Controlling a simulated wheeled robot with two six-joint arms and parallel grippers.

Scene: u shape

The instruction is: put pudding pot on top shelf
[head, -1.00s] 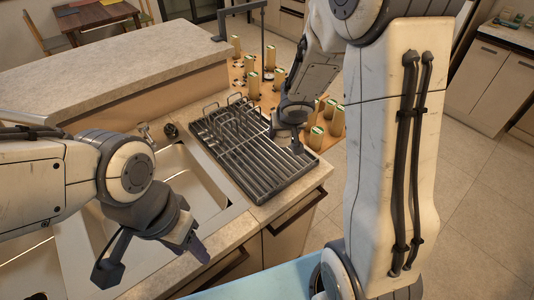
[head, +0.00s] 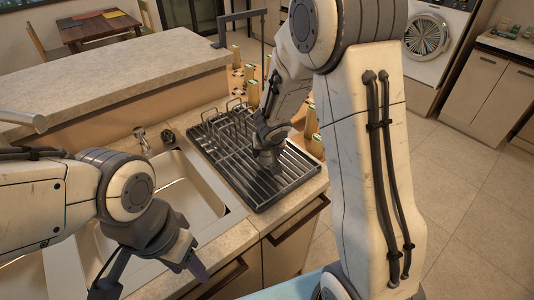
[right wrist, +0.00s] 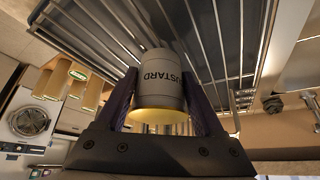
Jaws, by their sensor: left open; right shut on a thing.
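My right gripper (head: 268,165) is low over the dark dish rack (head: 225,150) in the head view. The pot is between the two purple fingers. In the head view the pot is hidden by the gripper. My left gripper (head: 197,268) is open and empty, in front of the sink. I cannot make out a top shelf in these views.
The sink (head: 190,180) lies left of the rack. A raised grey counter (head: 110,75) runs behind. Several tan cylinders with green-and-white ends (head: 313,118) stand beyond the rack, partly hidden by my right arm. Rack bars (right wrist: 210,50) show close to the pot.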

